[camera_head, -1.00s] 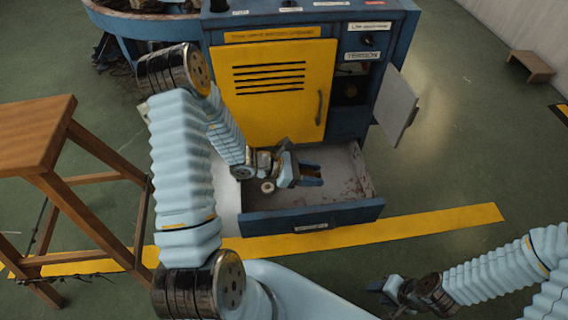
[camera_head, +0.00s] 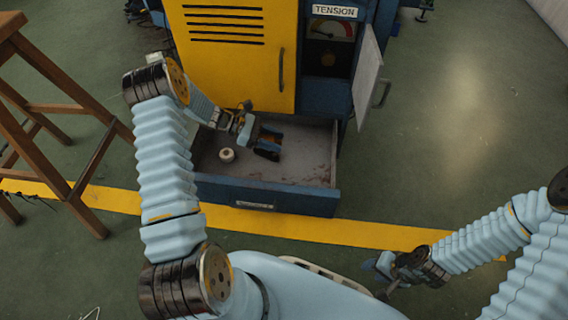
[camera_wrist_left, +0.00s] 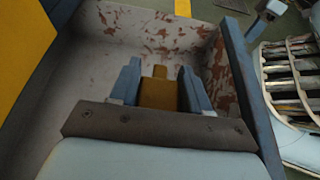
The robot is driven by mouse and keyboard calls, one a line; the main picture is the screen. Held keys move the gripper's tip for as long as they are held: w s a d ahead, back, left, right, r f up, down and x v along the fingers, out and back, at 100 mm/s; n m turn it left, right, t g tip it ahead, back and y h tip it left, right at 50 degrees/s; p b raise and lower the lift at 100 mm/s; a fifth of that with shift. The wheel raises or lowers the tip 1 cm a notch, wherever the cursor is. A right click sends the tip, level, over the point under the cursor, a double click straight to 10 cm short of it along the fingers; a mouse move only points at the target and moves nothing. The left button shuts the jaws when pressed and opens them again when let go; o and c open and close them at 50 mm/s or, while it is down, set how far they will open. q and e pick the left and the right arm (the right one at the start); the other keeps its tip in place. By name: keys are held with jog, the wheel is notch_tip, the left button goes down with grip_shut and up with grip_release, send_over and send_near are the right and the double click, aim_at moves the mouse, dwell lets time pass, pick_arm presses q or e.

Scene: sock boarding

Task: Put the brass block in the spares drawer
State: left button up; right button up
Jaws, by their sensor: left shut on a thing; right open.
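The spares drawer (camera_head: 310,165) is pulled open at the bottom of the blue machine, its pale, rust-marked floor showing. My left gripper (camera_head: 267,152) is over or inside the drawer, pointing down into it. In the left wrist view my left gripper (camera_wrist_left: 158,85) is shut on the brass block (camera_wrist_left: 158,93), a yellow-brown piece between its two blue fingers. I cannot tell whether the block touches the drawer floor. A small whitish round thing (camera_head: 227,155) lies in the drawer, left of the gripper. My right gripper (camera_head: 385,268) is open and empty, low at the right, over the floor.
The yellow door (camera_head: 235,70) is shut above the drawer. A small pale door (camera_head: 368,75) stands open by the tension gauge (camera_head: 331,29). A wooden stool (camera_head: 60,120) stands at the left. The drawer's right part is clear.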

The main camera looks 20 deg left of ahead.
pick_arm(q)
jog(key=x, duration=0.8)
jog(key=b, duration=0.2)
send_over(311, 169)
jog(key=f, duration=0.5)
jog(key=shift+s+a, duration=0.25)
jog(key=shift+a, duration=0.15)
jog(key=shift+d+f, duration=0.1)
jog(key=shift+w+d+f, duration=0.1)
jog(key=shift+d+f, duration=0.1)
jog(key=shift+f, duration=0.75)
jog(key=shift+w+d+f, duration=0.1)
jog(key=shift+d+f, duration=0.05)
jog(key=shift+f, duration=0.8)
jog(key=shift+f+b, duration=0.1)
jog(key=shift+b, duration=0.25)
jog(key=shift+f, duration=0.15)
jog(key=o, duration=1.3)
